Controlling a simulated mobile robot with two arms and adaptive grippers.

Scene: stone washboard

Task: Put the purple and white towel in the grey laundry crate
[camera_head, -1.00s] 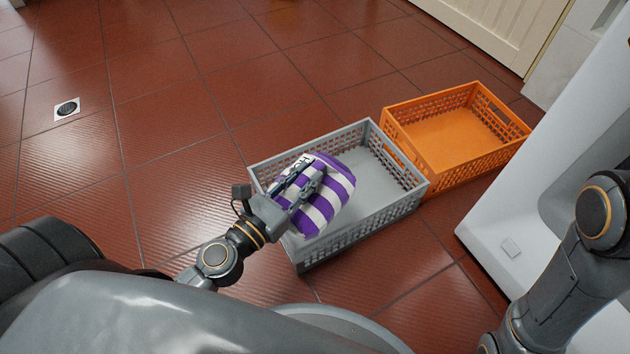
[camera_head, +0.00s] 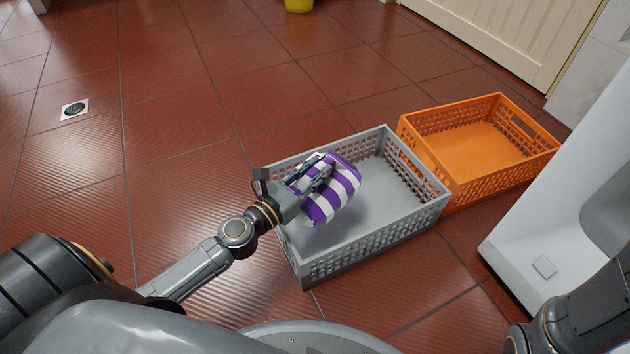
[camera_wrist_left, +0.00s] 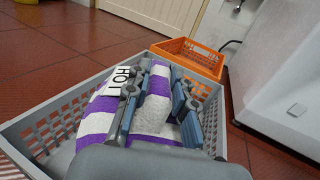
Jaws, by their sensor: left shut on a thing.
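The purple and white striped towel (camera_head: 334,189) is in my left gripper (camera_head: 318,175), which is shut on it. The towel is over the left part of the grey laundry crate (camera_head: 365,258). In the left wrist view the towel (camera_wrist_left: 101,122) lies between the fingers (camera_wrist_left: 160,98), with a white label reading "HOT", and the crate's rim (camera_wrist_left: 45,108) surrounds it. I cannot tell whether the towel touches the crate floor. My right gripper is not in view; only part of my right arm shows at the lower right.
An empty orange crate (camera_head: 480,145) stands against the far right side of the grey crate. A white stone fixture (camera_head: 560,220) is at the right. A yellow object (camera_head: 298,5) is at the top.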

